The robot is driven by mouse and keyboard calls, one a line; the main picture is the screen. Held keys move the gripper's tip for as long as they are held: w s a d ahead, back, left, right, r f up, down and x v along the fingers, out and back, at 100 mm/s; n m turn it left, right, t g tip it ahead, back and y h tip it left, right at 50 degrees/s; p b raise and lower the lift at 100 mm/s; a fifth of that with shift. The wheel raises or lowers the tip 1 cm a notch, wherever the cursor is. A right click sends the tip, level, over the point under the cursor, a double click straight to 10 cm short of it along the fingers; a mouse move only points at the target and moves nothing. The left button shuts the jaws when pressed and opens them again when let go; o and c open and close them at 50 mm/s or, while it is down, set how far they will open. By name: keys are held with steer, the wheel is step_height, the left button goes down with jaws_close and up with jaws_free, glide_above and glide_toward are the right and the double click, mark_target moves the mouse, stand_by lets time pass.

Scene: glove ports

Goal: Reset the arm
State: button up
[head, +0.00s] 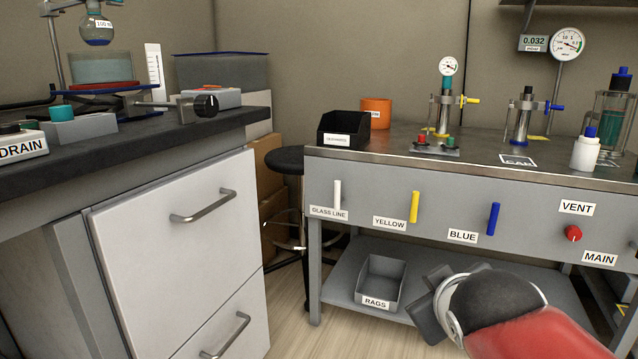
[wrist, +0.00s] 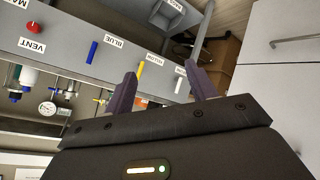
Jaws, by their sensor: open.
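My gripper (wrist: 160,95) shows in the wrist view with its two dark fingers apart and nothing between them. In the head view my red and black arm reaches in from the lower right, in front of the bench's lower shelf. The fingertips are hidden there behind the wrist. Beyond the fingers in the wrist view is the bench front with its yellow handle (wrist: 140,69) and white handle (wrist: 179,84). My gripper appears apart from both.
The bench front (head: 345,176) carries white, yellow and blue (head: 493,219) handles and a red knob (head: 573,233). A rags bin (head: 380,283) sits on the lower shelf. A white drawer cabinet (head: 180,250) stands left, with a black stool (head: 287,160) between.

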steer(key=s+a+f+m+g+y, duration=0.2)
steer(key=s+f+m+g, duration=0.3)
steer(key=s+f, duration=0.65)
step_height(320, 180, up, 13)
steer(key=p, duration=1.2)
steer(key=shift+w+f, duration=0.1)
steer(key=shift+a, duration=0.1)
